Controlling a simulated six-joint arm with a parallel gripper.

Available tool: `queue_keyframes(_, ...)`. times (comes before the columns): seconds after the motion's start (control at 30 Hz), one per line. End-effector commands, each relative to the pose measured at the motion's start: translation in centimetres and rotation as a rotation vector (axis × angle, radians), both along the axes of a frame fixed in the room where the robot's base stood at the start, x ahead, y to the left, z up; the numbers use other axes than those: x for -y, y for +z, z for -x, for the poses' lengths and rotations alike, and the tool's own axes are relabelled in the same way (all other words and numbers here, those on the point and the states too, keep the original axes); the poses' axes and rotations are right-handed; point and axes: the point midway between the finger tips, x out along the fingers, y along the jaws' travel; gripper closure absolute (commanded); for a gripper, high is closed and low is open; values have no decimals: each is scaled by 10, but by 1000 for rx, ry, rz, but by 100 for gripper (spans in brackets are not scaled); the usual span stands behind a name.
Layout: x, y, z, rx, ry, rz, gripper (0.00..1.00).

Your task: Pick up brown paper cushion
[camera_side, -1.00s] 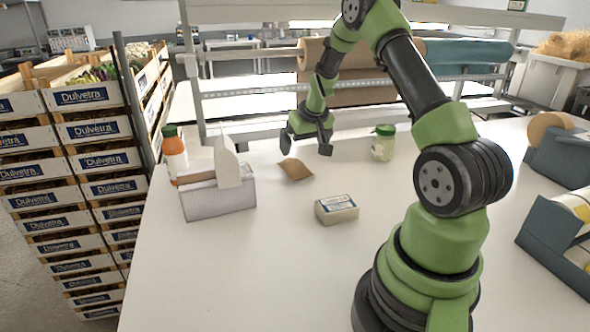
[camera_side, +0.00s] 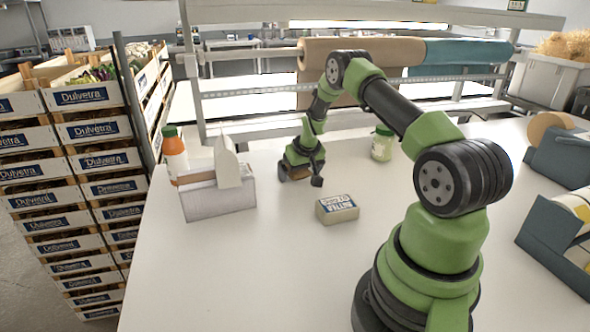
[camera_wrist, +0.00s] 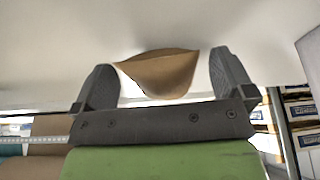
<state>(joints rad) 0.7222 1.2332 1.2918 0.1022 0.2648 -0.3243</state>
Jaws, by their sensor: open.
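The brown paper cushion (camera_wrist: 160,72) lies on the white table between the two fingers of my gripper (camera_wrist: 160,82) in the wrist view. The fingers are apart, with a clear gap between each finger and most of the cushion. In the side view my gripper (camera_side: 300,177) is low at the table, to the right of the white box. It hides most of the cushion there; only a little brown shows between the fingers.
A white box (camera_side: 218,200) with a carton (camera_side: 227,162) in it stands left of my gripper, with an orange bottle (camera_side: 174,155) behind. A butter pack (camera_side: 337,209) lies in front to the right. A green-lidded jar (camera_side: 382,143) stands behind to the right. The front table is clear.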

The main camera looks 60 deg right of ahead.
Motion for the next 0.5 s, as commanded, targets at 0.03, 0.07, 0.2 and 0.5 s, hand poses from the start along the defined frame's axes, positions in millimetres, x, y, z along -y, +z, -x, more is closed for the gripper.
queue_keyframes(0.03,0,-1,-1,1,0,1,0)
queue_keyframes(0.07,0,-1,-1,1,0,1,0)
queue_keyframes(0.2,0,-1,0,1,0,1,0)
queue_keyframes(0.5,0,0,0,1,0,1,50)
